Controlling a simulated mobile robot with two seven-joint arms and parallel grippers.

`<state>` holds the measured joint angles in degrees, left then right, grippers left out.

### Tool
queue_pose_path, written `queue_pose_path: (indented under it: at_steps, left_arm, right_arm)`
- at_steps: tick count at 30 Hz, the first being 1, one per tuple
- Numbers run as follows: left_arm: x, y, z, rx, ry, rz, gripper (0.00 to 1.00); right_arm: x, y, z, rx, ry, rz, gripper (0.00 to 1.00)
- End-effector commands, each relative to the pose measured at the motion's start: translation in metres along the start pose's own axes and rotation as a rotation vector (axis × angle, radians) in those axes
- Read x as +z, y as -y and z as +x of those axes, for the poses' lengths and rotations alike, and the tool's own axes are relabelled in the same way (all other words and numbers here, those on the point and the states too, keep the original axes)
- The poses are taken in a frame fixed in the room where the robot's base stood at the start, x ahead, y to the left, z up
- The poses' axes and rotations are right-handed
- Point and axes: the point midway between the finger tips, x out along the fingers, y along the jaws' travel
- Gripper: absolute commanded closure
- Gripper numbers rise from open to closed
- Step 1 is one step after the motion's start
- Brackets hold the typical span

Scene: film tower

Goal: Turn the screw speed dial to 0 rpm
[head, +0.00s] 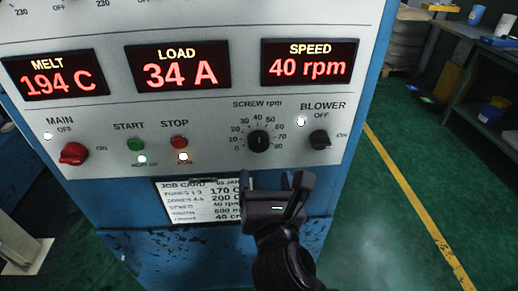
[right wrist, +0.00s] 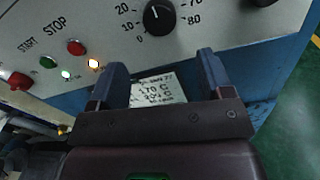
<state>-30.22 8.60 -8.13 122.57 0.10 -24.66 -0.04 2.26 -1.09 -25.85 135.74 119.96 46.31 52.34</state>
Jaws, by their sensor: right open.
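The screw speed dial (head: 258,141) is a black round knob on the grey panel, with a scale from 0 to 80 around it. Its white mark points up, near 40. The speed display (head: 309,62) reads 40 rpm. The dial also shows at the top of the right wrist view (right wrist: 159,16). My right gripper (head: 277,183) is open and empty, below the dial and in front of the job card. In the right wrist view its two fingers (right wrist: 162,75) are apart and point toward the panel, with the dial beyond them. My left gripper is not in view.
The blower switch (head: 319,139) sits right of the dial. Green start (head: 135,144) and red stop (head: 179,142) buttons and the red main switch (head: 74,153) are to the left. The job card (head: 198,199) hangs below. Open green floor lies right of the cabinet.

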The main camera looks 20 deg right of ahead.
Motion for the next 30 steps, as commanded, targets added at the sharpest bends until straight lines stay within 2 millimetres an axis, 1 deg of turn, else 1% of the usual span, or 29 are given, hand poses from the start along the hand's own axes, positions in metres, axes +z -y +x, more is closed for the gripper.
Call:
queue_pose_path:
  at_steps: [1,9,15,21,30]
  left_arm:
    - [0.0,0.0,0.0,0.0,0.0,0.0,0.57]
    - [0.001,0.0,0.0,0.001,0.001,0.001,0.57]
    - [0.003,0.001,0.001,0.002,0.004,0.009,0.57]
    - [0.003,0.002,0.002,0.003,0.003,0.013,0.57]
    - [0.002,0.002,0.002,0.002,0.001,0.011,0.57]
  right_arm:
    - [0.001,0.0,0.008,0.0,0.004,-0.002,0.27]
    - [0.0,0.0,0.051,0.0,0.003,-0.005,0.27]
    - [0.0,0.0,0.076,0.0,0.001,-0.005,0.27]
    - [0.0,0.001,0.088,-0.001,0.001,-0.005,0.27]
    - [0.0,0.0,0.09,0.0,0.001,-0.005,0.27]
